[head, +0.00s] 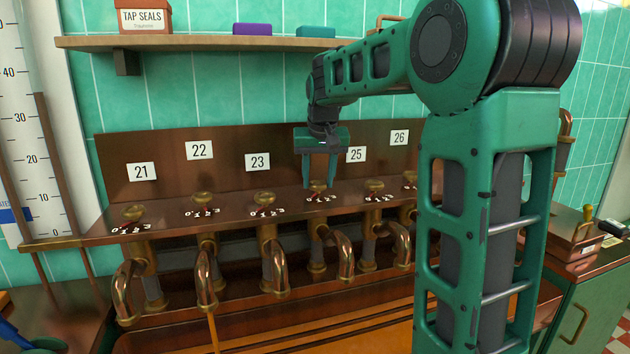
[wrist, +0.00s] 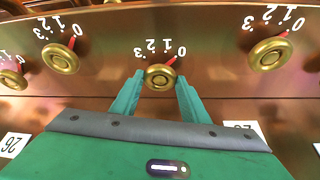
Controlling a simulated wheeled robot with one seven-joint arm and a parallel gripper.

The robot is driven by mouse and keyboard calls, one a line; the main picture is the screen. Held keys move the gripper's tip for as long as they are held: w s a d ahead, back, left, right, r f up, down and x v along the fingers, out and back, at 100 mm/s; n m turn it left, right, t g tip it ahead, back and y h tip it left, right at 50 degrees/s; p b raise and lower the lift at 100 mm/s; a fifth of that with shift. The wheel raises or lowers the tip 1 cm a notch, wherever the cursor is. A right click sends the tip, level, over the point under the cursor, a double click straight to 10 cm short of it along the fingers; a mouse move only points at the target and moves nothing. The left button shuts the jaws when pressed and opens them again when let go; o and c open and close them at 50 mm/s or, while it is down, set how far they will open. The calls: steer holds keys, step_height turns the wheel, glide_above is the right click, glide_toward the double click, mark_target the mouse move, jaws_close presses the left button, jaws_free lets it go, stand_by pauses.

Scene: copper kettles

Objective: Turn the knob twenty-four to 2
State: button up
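Knob twenty-four (head: 318,186) is a round brass knob on the copper ledge, fourth from the left. It also shows in the middle of the wrist view (wrist: 159,77), where its red pointer aims at 0 on the white 0-to-3 scale (wrist: 160,48). My gripper (head: 318,182) is green and points down over this knob. In the wrist view the two fingertips (wrist: 160,82) stand on either side of the knob, with narrow gaps visible, so it looks open. Plate 24 is not visible; my gripper covers the area between plates 23 (head: 257,162) and 25 (head: 356,154).
Neighbouring knobs stand close on both sides, knob 23 (head: 264,198) to the left and knob 25 (head: 374,186) to the right. Curved copper spouts (head: 343,256) hang below the ledge. A shelf (head: 210,43) runs above the back panel. My arm hides the right side.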

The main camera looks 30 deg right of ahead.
steer(key=shift+c, duration=1.3)
steer(key=n, duration=0.2)
steer(key=n+y, duration=0.1)
steer(key=n, duration=0.1)
steer(key=n+y, duration=0.1)
steer(key=shift+d+n, duration=0.3)
steer(key=shift+n, duration=0.1)
steer(key=n+y, duration=0.1)
steer(key=n, duration=0.2)
steer(key=n+y, duration=0.1)
steer(key=n, duration=0.2)
steer(key=shift+d, duration=0.2)
steer(key=shift+w+r, duration=0.1)
steer(key=o, duration=1.1)
steer(key=shift+c, duration=0.2)
steer(key=shift+y, duration=0.3)
